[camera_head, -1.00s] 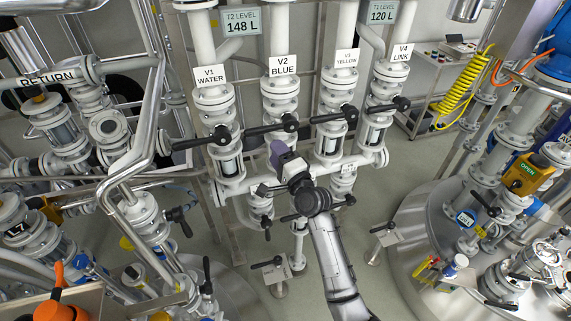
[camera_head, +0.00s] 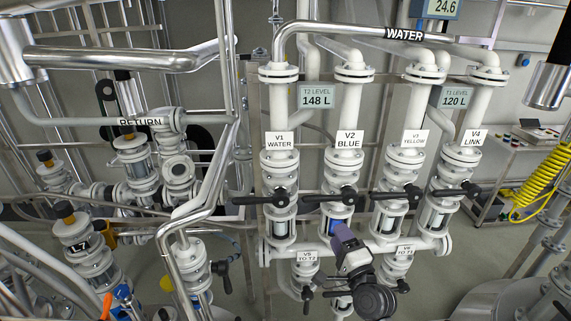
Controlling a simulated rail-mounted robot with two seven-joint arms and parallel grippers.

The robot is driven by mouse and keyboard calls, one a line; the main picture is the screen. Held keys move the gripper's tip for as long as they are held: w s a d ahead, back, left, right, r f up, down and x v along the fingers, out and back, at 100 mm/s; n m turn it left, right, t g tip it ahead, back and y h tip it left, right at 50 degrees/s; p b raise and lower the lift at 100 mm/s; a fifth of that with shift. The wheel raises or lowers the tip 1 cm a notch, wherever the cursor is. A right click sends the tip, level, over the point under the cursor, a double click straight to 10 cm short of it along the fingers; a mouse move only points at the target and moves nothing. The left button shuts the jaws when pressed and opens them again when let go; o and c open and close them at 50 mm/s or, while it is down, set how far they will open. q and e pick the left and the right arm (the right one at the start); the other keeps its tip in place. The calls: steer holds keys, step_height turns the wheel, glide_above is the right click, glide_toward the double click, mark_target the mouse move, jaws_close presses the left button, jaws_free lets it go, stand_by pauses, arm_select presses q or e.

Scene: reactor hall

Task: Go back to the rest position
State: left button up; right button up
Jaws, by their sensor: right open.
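My right gripper (camera_head: 341,237) is in the lower middle of the head view, in front of the lower end of the V2 BLUE pipe. Its purple-grey jaws point up and away from me, and nothing shows between them. They stand just below the blue sight glass (camera_head: 338,224) of V2; I cannot tell the exact gap in depth. The black wrist (camera_head: 372,294) below is mine. The gripper hides part of the lower white cross pipe. My left gripper is not in view.
Black lever handles of V1 (camera_head: 265,199), V2 (camera_head: 322,198), V3 (camera_head: 388,197) and V4 (camera_head: 452,191) lie roughly horizontal. V5 (camera_head: 304,273) and V6 (camera_head: 397,267) flank my wrist. Steel piping (camera_head: 195,215) stands left. A yellow coiled hose (camera_head: 540,182) hangs right.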

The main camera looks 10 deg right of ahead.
steer(key=s+a+f+n+g+h, duration=0.1)
steer(key=s+f+n+g, duration=0.6)
steer(key=s, duration=0.8)
steer(key=s+f+n+g+h, duration=0.1)
steer(key=s+f+n+g, duration=0.35)
steer(key=s+f, duration=0.7)
steer(key=s+a+f+n+g+h, duration=0.1)
steer(key=s+f+n+g, duration=0.45)
steer(key=s, duration=1.15)
step_height(320, 180, up, 12)
steer(key=p, duration=1.2)
steer(key=shift+w+r+n+t, duration=0.2)
steer(key=shift+n+t, duration=0.1)
steer(key=shift+n, duration=0.1)
steer(key=shift+d, duration=0.1)
